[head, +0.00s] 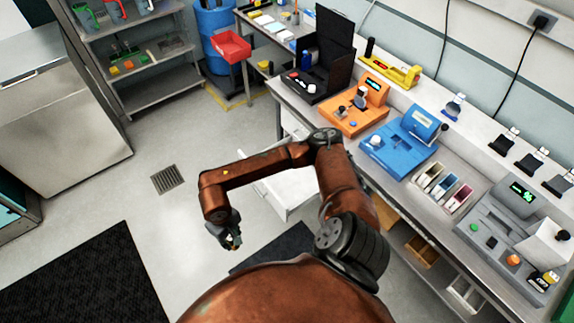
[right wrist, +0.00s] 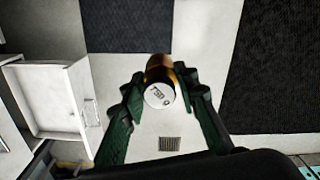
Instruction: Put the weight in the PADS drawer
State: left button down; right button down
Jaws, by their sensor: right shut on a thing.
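The weight (right wrist: 161,84) is a small brass cylinder with a pale, marked end face. My right gripper (right wrist: 160,97) is shut on it, one green-padded finger on each side, in the right wrist view. In the head view my right gripper (head: 231,241) hangs over open floor, left of the workbench. A white drawer (head: 287,194) stands pulled out under the bench, partly behind my right arm. It also shows at the left in the right wrist view (right wrist: 40,98) and looks empty. No PADS label is readable. My left gripper is out of view.
The workbench (head: 455,225) carries an orange device (head: 358,108), a blue device (head: 405,143) and a grey device (head: 505,225). Dark mats (head: 85,280) lie on the floor near a drain grate (head: 169,179). Floor between my gripper and the drawer looks clear.

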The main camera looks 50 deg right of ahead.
aim_at(286, 191)
jog(key=z, duration=0.55)
jog(key=i, duration=1.05)
jog(key=z, duration=0.75)
